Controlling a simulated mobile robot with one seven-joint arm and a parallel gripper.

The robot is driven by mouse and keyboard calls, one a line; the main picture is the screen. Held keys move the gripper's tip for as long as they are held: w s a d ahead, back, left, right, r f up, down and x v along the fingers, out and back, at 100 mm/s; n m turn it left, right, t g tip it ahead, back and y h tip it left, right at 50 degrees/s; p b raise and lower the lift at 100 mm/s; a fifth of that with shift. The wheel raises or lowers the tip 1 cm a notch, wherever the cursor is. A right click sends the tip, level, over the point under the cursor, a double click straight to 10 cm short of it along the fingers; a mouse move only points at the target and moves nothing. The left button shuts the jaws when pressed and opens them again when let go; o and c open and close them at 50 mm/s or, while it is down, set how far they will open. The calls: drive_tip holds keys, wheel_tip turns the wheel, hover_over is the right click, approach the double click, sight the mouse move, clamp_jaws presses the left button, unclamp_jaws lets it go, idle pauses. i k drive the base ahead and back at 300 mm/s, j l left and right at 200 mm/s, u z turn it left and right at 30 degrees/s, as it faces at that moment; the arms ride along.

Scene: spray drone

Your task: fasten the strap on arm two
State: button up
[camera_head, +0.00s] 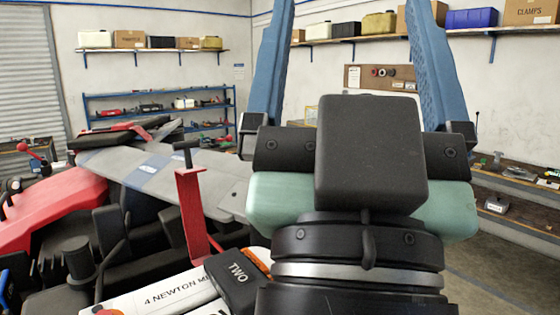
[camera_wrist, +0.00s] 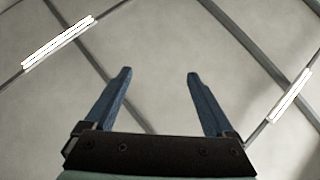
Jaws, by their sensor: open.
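My gripper (camera_head: 347,10) points up and is open and empty, its two blue fingers wide apart. In the wrist view my gripper (camera_wrist: 158,75) has only the ceiling and its lights beyond it. A black block marked TWO (camera_head: 238,280) lies low in the head view, left of my wrist. I cannot tell whether this is the strap. A white part marked 4 NEWTON (camera_head: 165,299) lies in front. My wrist hides what is behind it, and my gripper touches none of these.
A red shell (camera_head: 50,215) with black parts fills the lower left. A pale grey panel (camera_head: 165,172) lies behind the red upright piece. Blue shelving (camera_head: 155,98) stands at the back wall. A workbench (camera_head: 515,190) with tools runs along the right. Floor shows at lower right.

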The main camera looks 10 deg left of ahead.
sight(187, 184)
drive_tip(key=j+u, duration=0.45)
drive_tip(key=i+j+u, duration=0.2)
drive_tip(key=j+u, duration=0.2)
drive_tip(key=j, duration=0.1)
